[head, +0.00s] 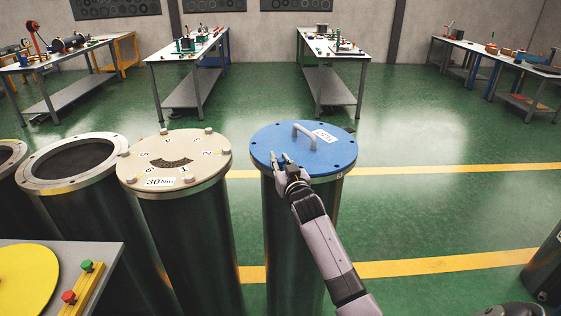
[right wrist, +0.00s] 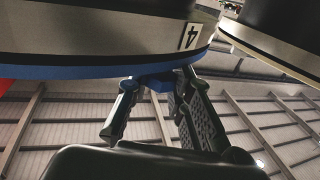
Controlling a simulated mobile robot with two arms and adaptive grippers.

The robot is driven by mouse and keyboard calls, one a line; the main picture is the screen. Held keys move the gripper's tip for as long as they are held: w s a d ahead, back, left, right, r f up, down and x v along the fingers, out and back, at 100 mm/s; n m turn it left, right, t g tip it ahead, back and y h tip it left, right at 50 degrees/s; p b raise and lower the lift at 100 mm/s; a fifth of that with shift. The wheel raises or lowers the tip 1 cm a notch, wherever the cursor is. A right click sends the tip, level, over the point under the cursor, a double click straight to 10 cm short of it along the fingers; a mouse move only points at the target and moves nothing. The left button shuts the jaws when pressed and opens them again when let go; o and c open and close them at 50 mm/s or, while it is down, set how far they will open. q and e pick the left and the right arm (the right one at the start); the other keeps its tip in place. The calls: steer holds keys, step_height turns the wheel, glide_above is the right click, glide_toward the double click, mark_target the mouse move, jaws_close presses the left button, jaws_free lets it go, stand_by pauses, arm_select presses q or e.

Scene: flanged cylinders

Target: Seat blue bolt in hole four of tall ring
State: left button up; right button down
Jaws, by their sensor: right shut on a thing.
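The blue lid (head: 277,146) with a grey handle lies on the tall cylinder (head: 288,240) right of centre. In the right wrist view, which looks inverted, its blue edge (right wrist: 80,72) lies against the metal ring (right wrist: 110,42), which bears a "4" label (right wrist: 189,36). My right gripper (head: 281,163) is over the lid's front left edge. It is shut on the blue bolt (right wrist: 157,82), whose blue head shows between the fingers close to the lid's edge by the label. The bolt's shank and the hole are hidden, so I cannot tell how deep it sits. My left gripper is not in view.
A beige-lidded cylinder (head: 200,158) with several bolts stands left of the blue-lidded one, with an open cylinder (head: 45,176) beyond. A bench (head: 112,252) at lower left bears a yellow disc (head: 22,280) and a yellow rack (head: 82,289).

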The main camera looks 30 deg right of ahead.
steer(key=shift+f+b, duration=0.3)
steer(key=shift+f, duration=0.25)
steer(key=shift+s+a+f, duration=0.1)
steer(key=shift+a+f, duration=0.05)
steer(key=shift+f, duration=0.25)
steer(key=shift+r+p, duration=0.25)
steer(key=shift+p, duration=0.05)
stand_by(0.8)
steer(key=shift+r+p, duration=0.2)
steer(key=shift+p, duration=0.3)
stand_by(1.0)
